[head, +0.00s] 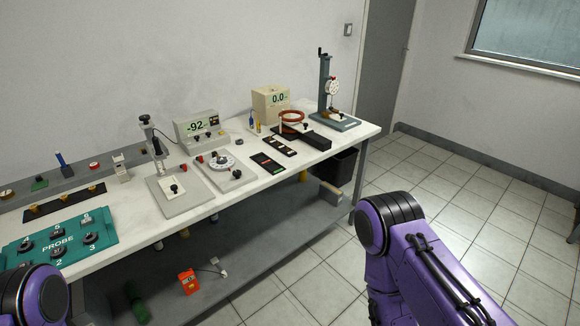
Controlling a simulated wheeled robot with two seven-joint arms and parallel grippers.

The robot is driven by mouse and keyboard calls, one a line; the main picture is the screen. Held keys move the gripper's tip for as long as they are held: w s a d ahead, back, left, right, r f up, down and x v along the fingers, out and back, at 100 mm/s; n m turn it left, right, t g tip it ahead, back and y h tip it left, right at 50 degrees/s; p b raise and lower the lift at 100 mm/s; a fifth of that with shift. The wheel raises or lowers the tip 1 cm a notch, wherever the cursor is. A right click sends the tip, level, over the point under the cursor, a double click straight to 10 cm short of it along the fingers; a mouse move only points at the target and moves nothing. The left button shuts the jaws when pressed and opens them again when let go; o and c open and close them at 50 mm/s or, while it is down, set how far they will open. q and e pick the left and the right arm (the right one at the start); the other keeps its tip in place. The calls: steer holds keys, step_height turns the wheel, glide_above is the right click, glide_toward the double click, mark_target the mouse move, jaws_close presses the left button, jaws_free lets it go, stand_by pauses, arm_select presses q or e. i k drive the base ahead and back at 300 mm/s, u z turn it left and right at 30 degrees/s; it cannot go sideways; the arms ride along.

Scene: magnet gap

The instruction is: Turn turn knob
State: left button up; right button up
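Several knobs stand on the white bench, and I cannot tell which one is the turn knob. A round white dial (222,162) with a black centre sits on a pale plate, with a small black knob (237,174) in front of it. Another black knob (174,189) is on the pale base of a stand to the left. The teal PROBE panel (75,241) at the left end carries several black knobs, such as one near the number 3 (90,238). Only purple links of my arms show, at the lower left and lower right; neither gripper is in view.
A dial-gauge stand (331,92) is at the right end. A dark bin (337,166) and a red box (188,281) are below the bench. The tiled floor at right is clear.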

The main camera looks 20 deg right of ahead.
mark_target(237, 173)
steer(key=z, duration=1.25)
steer(key=i, duration=0.95)
steer(key=u, duration=0.4)
